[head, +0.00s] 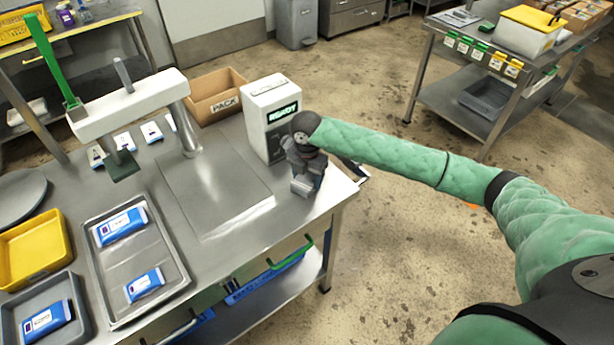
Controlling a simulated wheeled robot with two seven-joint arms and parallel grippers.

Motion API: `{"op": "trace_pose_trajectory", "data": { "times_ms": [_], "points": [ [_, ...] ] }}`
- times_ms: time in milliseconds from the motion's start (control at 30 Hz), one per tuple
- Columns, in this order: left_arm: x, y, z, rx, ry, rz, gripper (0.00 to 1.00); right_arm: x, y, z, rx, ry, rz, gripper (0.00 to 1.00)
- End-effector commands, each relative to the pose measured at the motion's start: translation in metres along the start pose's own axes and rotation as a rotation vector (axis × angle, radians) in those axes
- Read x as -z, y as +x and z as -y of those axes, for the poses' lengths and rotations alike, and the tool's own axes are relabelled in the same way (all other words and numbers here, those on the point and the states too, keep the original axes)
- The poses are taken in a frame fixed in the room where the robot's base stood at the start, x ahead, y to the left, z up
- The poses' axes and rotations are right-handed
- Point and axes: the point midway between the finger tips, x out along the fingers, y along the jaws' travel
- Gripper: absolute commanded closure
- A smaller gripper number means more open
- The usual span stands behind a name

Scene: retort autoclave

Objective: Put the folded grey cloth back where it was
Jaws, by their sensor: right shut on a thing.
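My right gripper (305,180) is at the right end of the steel table (335,190), just in front of the white box with the READY display (270,115). It points down, close to the table top, and is shut on a small grey thing, which I take to be the folded grey cloth. The dark fingers and wrist hide most of it, so its folds and whether it touches the table cannot be made out. No other grey cloth shows clearly. My left gripper is not in view.
A press with a green lever (50,60) stands at the back left. A steel tray (182,282) with blue-white pouches, a yellow bin (35,248) and a grey tray (80,318) fill the left. A PACK carton (215,95) stands behind. The flat plate (235,200) is bare.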

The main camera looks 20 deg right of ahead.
Motion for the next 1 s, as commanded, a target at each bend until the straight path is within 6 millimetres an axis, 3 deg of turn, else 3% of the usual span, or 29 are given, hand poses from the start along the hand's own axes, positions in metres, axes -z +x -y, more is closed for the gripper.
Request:
{"op": "trace_pose_trajectory", "data": {
  "times_ms": [67,100,200,633,700,1000],
  "points": [
    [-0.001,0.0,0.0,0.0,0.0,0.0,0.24,0.0,0.002,0.0,0.0,0.0,0.0,0.6],
    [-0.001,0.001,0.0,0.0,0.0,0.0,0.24,0.0,0.002,0.0,0.0,0.0,0.0,0.34],
    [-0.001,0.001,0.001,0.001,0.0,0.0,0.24,0.0,0.002,0.0,0.0,0.0,0.0,0.2],
    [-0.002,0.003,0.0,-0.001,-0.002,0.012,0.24,0.0,-0.007,0.0,-0.001,0.0,0.001,0.2],
    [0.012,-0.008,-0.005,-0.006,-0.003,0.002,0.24,-0.001,-0.014,-0.001,-0.002,0.0,0.001,0.2],
    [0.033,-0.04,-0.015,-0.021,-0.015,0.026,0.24,0.0,-0.064,-0.001,-0.003,-0.001,0.001,0.2]
  ]
}}
